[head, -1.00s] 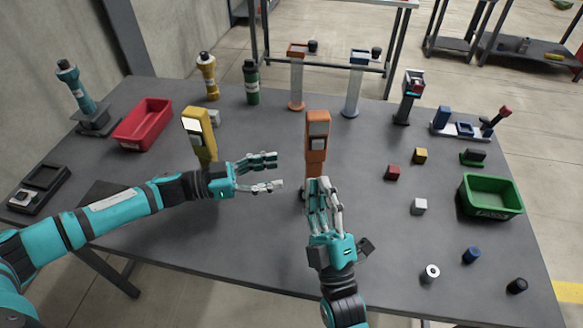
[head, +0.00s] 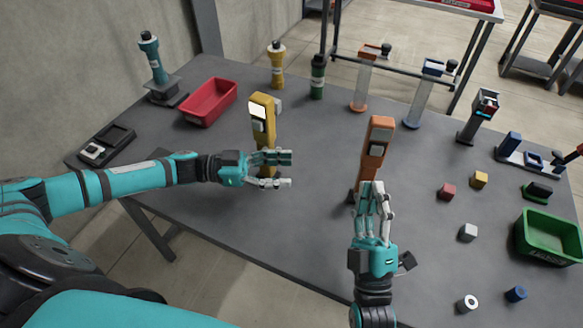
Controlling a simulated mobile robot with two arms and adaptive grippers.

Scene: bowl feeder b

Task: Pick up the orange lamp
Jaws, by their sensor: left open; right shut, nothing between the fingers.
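The orange lamp (head: 376,148) is an upright orange post with a pale panel, standing on the grey table right of centre. My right gripper (head: 374,190) is shut and empty, just in front of the lamp's lower part in the picture and partly hiding its base. I cannot tell whether they touch. My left gripper (head: 274,171) is open, its fingers pointing right. It overlaps the lower part of a similar yellow lamp (head: 264,118), whose panel is bright; contact there is unclear.
A red bin (head: 208,103) stands at the left and a green bin (head: 548,240) at the right. Small blocks, including a red one (head: 447,191) and a white one (head: 468,232), lie right of my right gripper. Clear table (head: 318,145) separates the two lamps.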

